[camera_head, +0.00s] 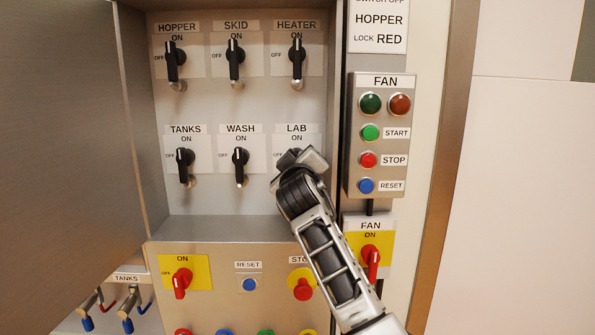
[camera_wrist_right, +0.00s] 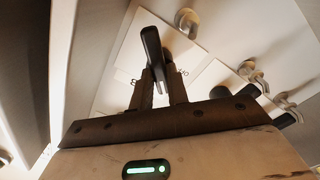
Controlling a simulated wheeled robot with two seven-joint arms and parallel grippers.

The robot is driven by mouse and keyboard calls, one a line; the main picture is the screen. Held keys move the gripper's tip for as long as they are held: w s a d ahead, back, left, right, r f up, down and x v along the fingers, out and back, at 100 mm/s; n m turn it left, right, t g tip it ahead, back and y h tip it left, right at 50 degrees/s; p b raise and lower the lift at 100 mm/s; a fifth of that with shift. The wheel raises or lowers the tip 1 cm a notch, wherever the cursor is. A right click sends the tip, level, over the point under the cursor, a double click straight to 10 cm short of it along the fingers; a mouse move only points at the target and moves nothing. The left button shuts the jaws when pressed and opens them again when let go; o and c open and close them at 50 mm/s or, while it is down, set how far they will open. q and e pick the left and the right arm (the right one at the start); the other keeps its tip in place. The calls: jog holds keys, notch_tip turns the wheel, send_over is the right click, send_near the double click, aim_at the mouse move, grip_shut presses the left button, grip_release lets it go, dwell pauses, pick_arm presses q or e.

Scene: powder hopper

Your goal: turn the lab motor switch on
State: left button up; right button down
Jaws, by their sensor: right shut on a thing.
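The lab switch sits under its LAB label (camera_head: 297,128) in the lower right of the upper switch panel in the head view. My right gripper (camera_head: 301,157) covers most of that switch there, so its setting cannot be read. In the right wrist view the black switch handle (camera_wrist_right: 151,45) stands between the fingers of my right gripper (camera_wrist_right: 160,80), which is shut on it. The white switch plate (camera_wrist_right: 122,62) is behind the handle. My left gripper is not in view.
The wash switch (camera_head: 240,165) is left of the lab switch, and the heater switch (camera_head: 297,60) is above it. The FAN button box (camera_head: 394,176) stands close on the right. An open cabinet door (camera_head: 65,130) fills the left side. A ledge (camera_head: 220,228) runs below.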

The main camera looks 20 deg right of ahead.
pick_arm(q)
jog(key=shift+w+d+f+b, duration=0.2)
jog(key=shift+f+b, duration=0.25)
jog(key=shift+b, duration=0.75)
pick_arm(e)
jog(key=m, duration=0.8)
jog(key=shift+m, duration=0.4)
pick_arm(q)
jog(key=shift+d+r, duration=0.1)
pick_arm(e)
jog(key=c, duration=1.4)
grip_release()
jog(key=shift+o, duration=0.2)
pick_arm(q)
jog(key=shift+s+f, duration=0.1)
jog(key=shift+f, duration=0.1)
